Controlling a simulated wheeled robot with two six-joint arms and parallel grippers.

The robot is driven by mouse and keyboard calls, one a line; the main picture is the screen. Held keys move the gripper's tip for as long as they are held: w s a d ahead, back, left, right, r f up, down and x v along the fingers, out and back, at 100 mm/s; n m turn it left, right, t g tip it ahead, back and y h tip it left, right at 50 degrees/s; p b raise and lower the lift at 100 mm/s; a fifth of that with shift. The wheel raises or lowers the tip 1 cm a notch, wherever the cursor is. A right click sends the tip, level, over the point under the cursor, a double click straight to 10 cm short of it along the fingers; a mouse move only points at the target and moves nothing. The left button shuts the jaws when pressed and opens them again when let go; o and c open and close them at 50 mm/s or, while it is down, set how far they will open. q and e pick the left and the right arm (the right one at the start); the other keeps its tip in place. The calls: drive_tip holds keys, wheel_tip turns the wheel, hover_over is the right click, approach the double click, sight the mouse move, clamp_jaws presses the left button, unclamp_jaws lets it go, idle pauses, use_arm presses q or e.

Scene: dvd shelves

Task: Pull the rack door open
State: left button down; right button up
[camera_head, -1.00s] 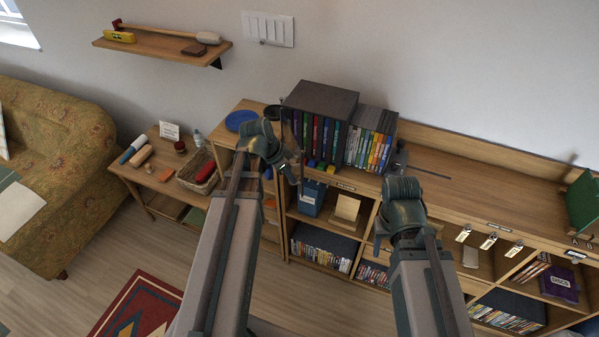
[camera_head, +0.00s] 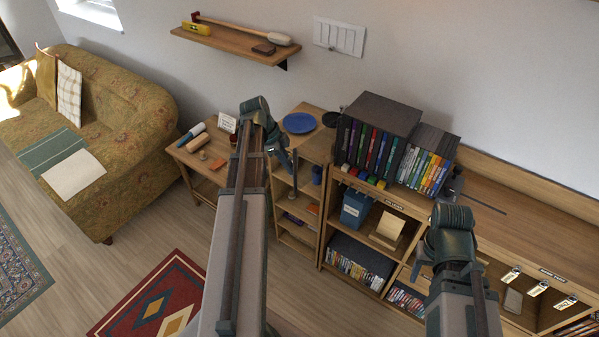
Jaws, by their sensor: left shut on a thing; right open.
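The narrow wooden rack (camera_head: 309,146) stands between the side table and the long shelf unit. Its shelves show from the front, with small items on them. My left gripper (camera_head: 290,163) is in front of the rack's upper part, shut on a slim upright bar that looks like the rack door handle (camera_head: 294,181). I cannot make out the door panel or how far it stands open; my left arm hides part of the rack's left side. My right gripper (camera_head: 417,268) is open and empty in front of the long shelf unit, its fingers partly hidden by its own wrist.
The long shelf unit (camera_head: 335,200) holds DVDs, a blue box (camera_head: 355,208) and a dark case of discs (camera_head: 388,113). A side table (camera_head: 203,178) and patterned sofa (camera_head: 120,117) stand left. Floor (camera_head: 110,262) is free in front, beside a red rug (camera_head: 160,300).

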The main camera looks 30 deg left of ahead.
use_arm(q)
drive_tip(key=shift+w+a, duration=0.4)
drive_tip(key=shift+a, duration=0.4)
drive_tip(key=shift+w+a, duration=0.4)
drive_tip(key=shift+a, duration=0.4)
drive_tip(key=c, duration=0.9)
unclamp_jaws()
drive_tip(key=p+v, duration=1.2)
drive_tip(key=v, duration=0.1)
drive_tip(key=shift+s+a+r+p, duration=0.1)
drive_tip(key=shift+a+r+p, duration=0.05)
drive_tip(key=shift+r+p, duration=0.25)
